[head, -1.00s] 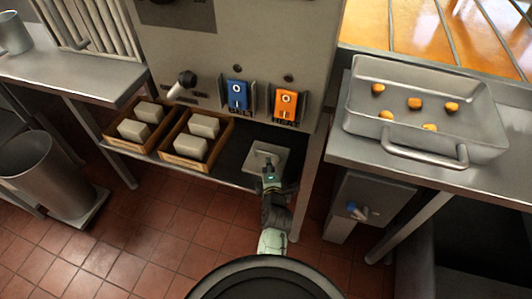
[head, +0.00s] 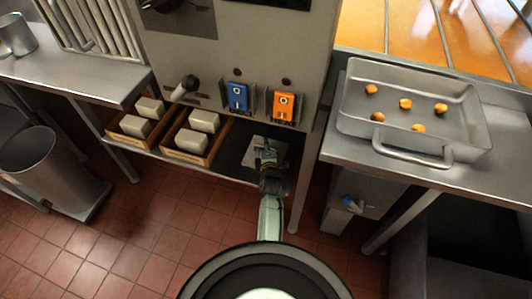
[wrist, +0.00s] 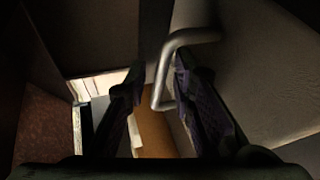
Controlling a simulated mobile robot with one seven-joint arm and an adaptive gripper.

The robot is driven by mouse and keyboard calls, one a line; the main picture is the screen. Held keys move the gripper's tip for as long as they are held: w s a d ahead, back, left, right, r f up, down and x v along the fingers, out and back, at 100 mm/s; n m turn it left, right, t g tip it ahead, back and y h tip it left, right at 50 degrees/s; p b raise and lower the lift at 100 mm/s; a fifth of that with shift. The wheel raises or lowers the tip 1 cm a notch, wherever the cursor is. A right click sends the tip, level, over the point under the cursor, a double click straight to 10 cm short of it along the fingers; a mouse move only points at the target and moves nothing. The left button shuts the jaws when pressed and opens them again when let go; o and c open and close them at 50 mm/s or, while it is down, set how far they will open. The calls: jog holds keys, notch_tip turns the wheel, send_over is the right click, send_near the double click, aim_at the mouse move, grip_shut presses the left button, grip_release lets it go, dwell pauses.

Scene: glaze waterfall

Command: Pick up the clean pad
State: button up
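A flat pale grey pad (head: 282,151) with a bent metal handle lies on the dark right part of the low shelf. I take it as the clean pad, though no mark shows this. My gripper (head: 266,149) is over it and hides much of it. In the wrist view the pad's grey face (wrist: 262,65) fills the right side. Its handle (wrist: 160,88) passes between the two fingers of my open gripper (wrist: 155,78). A gap shows at the left finger. The right finger is close to the handle; I cannot tell whether they touch.
Two wooden boxes (head: 166,152) with pale blocks stand left of the pad. A panel with a blue switch (head: 237,97) and an orange switch (head: 284,105) overhangs the shelf. A post stands to the right. A metal tray (head: 365,143) with several orange pieces is on the right counter.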

jog(key=shift+c, duration=0.4)
grip_shut()
